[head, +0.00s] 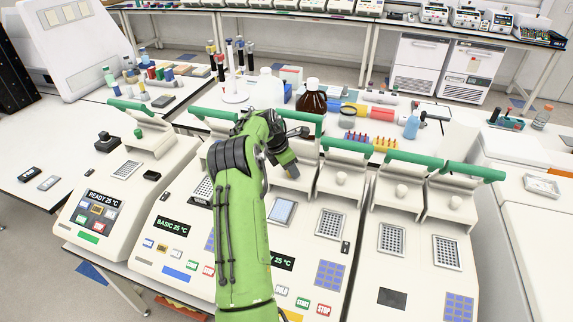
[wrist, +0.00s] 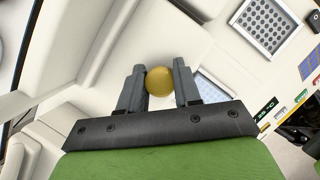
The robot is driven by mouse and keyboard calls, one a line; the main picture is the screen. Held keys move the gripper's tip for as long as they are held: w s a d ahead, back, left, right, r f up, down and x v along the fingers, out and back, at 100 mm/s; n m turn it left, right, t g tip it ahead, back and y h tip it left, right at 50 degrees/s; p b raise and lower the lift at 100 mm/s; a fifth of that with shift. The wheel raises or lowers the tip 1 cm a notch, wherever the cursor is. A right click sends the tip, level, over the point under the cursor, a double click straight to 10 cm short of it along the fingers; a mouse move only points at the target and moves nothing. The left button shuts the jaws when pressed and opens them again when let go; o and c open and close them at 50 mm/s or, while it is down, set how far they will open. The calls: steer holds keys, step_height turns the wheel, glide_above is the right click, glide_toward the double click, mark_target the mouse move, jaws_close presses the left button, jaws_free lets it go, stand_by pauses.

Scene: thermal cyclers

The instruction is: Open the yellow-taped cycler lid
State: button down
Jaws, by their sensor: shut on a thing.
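The yellow-taped cycler (head: 283,262) stands in the middle of the bench, largely behind my arm. A strip of yellow tape (head: 292,315) shows at its front edge. My gripper (head: 290,168) is at this cycler's lid, under the green bar (head: 305,125). In the wrist view my gripper (wrist: 160,86) is shut on a round yellow knob (wrist: 159,81), with one grey finger on each side. The white lid surface lies behind the knob. The lid looks raised, with a bluish block (head: 283,211) in view in front of it; its exact angle is hard to tell.
Cyclers with green (head: 88,238) and blue (head: 175,272) tape stand to the left. Other cyclers with raised lids and pale knobs (head: 401,190) stand to the right. A brown bottle (head: 312,98) and tube racks (head: 385,143) stand close behind the lids.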

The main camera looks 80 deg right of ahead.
steer(key=shift+d+r+p, duration=0.3)
steer(key=shift+d+p, duration=0.25)
steer(key=shift+d, duration=0.2)
steer(key=shift+d+f, duration=0.1)
steer(key=shift+f, duration=0.05)
steer(key=c, duration=0.8)
jaws_free()
steer(key=shift+f, duration=0.1)
steer(key=v, duration=1.6)
steer(key=shift+s, duration=0.15)
